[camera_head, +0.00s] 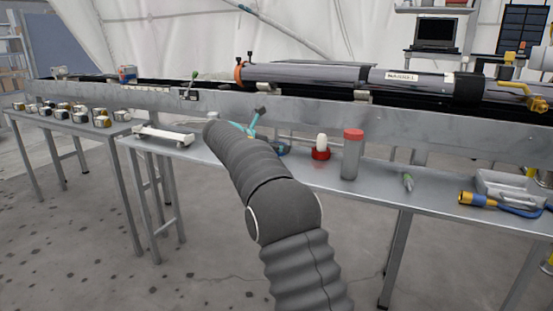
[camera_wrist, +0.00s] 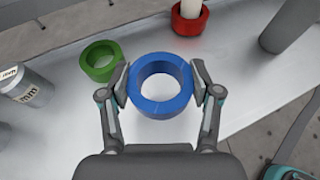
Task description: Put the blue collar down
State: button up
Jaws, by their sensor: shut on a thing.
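The blue collar (camera_wrist: 143,104) is a thick ring with an open middle. In the wrist view my gripper (camera_wrist: 160,84) has a finger on each side of it and is shut on it. I cannot tell for sure whether the collar touches the bench below. In the head view my gripper (camera_head: 262,130) shows only in part behind my arm, and a small bit of blue, likely the collar (camera_head: 281,149), shows beside it.
A green collar (camera_wrist: 101,61) lies left of the blue one on the bench (camera_head: 330,182). A red collar (camera_wrist: 190,20) surrounds a white post beyond. A grey cylinder with a red top (camera_head: 352,155) stands to the right. Labelled cans (camera_wrist: 27,86) are at left.

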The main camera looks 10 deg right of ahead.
jog(key=shift+f+b, duration=0.55)
jog(key=shift+f, duration=1.45)
jog(key=shift+f, duration=0.15)
jog(key=o, duration=1.2)
jog(key=shift+c, duration=0.2)
